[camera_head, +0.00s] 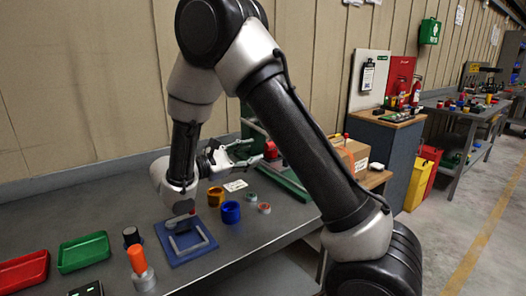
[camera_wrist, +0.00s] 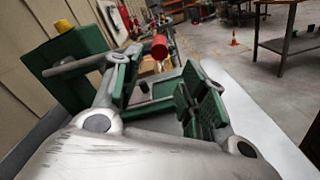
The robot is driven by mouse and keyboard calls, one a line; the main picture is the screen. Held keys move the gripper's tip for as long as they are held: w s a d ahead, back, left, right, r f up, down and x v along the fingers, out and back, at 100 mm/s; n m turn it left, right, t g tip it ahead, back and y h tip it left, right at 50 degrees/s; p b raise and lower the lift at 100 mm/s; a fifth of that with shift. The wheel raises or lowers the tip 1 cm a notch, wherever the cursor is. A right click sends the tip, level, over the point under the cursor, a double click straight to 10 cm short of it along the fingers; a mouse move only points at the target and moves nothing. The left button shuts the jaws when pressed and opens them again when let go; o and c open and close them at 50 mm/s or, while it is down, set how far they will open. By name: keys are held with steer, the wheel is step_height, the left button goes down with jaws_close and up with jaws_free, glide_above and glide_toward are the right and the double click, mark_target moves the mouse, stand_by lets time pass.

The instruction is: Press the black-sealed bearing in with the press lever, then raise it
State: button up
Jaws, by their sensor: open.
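The green press (camera_head: 253,128) stands at the back of the bench, partly hidden behind my arm. In the wrist view its green body (camera_wrist: 70,62) fills the left side. Its lever is a grey bar (camera_wrist: 75,66) with a red knob (camera_wrist: 158,46); the knob (camera_head: 270,149) also shows in the head view. My gripper (camera_head: 248,154) is open in front of the press. In the wrist view my gripper (camera_wrist: 165,82) has its fingers apart, with the knob beyond the fingertips and the bar passing the left finger. I cannot make out the black-sealed bearing.
On the bench stand a yellow ring (camera_head: 216,196), a blue cup (camera_head: 230,212), small grey rings (camera_head: 264,208), a blue frame (camera_head: 186,240), an orange-topped tool (camera_head: 138,262), and green (camera_head: 84,252) and red (camera_head: 24,271) trays.

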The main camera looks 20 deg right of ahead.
steer(key=shift+s+a, duration=0.2)
steer(key=shift+a, duration=0.8)
steer(key=shift+s+a, duration=0.2)
steer(key=shift+a, duration=0.8)
